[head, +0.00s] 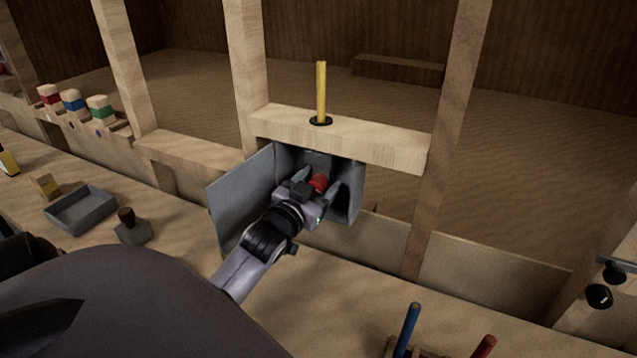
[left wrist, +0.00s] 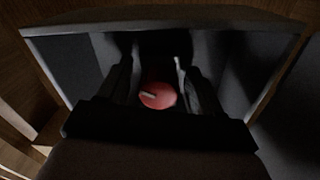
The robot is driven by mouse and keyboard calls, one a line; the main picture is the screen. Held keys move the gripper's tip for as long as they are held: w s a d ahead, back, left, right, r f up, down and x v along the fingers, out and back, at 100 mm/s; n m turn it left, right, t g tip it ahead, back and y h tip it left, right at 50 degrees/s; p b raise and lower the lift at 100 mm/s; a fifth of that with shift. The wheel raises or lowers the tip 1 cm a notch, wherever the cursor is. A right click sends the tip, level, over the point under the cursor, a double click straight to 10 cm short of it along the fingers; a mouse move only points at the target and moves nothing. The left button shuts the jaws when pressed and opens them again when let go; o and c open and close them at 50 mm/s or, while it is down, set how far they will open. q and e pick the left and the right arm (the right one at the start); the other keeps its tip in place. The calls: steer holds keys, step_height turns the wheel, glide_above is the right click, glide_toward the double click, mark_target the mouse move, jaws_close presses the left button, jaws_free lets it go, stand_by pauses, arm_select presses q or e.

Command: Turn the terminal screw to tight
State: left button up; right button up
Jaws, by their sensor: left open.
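The terminal screw is a round red knob (head: 319,183) inside a grey open-fronted box (head: 357,190) under a wooden crossbar. In the left wrist view the red screw (left wrist: 157,95) shows a pale slot or mark on its face, tilted slightly from level. My left gripper (head: 322,184) reaches into the box. In the left wrist view its two fingers stand apart on either side of the screw, with a gap visible; contact is not seen. The box's grey door (head: 241,195) stands open to the left. My right gripper is not in view.
A yellow rod (head: 321,90) stands on the crossbar (head: 385,143) above the box. Wooden posts flank the box. A grey tray (head: 80,209) and a brown-knobbed block (head: 131,226) lie left on the bench. Blue (head: 407,328) and red (head: 484,347) handles stand at the front right.

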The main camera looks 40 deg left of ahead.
arm_select(q)
steer(key=c, duration=1.1)
steer(key=shift+o, duration=0.2)
steer(key=shift+r+m+p, duration=0.15)
steer(key=shift+m+p, duration=0.45)
steer(key=o, duration=1.1)
steer(key=shift+c, duration=0.2)
steer(key=v, duration=0.7)
